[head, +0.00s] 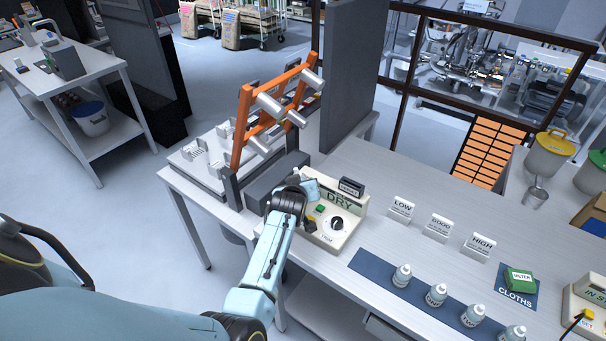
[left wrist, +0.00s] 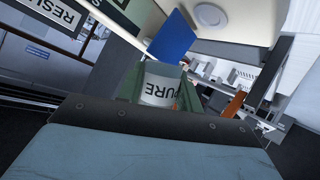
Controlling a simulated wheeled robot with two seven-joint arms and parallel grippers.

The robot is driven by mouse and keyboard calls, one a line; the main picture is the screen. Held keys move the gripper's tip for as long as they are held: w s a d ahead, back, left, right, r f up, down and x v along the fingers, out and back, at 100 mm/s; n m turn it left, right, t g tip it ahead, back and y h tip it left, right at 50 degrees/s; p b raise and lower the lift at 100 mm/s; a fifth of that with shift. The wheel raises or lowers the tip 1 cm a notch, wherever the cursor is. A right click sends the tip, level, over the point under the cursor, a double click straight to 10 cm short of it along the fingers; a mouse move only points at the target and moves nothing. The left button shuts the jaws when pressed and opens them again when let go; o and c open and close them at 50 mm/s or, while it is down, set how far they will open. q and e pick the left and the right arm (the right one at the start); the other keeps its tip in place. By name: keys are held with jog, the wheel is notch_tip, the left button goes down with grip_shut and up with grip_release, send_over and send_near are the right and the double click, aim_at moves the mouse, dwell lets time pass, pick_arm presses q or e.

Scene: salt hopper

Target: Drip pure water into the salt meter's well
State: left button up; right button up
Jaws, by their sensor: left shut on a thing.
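The cream meter box (head: 322,238) stands on the bench, with a green display reading DRY (head: 340,200), a black dial and small green and yellow buttons. Its well cannot be made out; my left gripper (head: 308,190) is over its back left corner. In the left wrist view the left gripper (left wrist: 158,92) is shut on a white bottle (left wrist: 158,91) labelled PURE. The bottle is hidden in the head view, and I cannot tell whether its tip is over the well. My right gripper is not in view.
Several white bottles (head: 436,294) stand on a dark blue mat (head: 376,268). LOW (head: 401,208), GOOD (head: 437,227) and HIGH (head: 478,246) signs stand behind. An orange rack (head: 243,125) rises behind the meter.

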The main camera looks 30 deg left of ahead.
pick_arm(q)
jog(key=shift+w+d+f, duration=0.1)
jog(key=shift+d+f, duration=0.05)
jog(key=shift+f, duration=0.1)
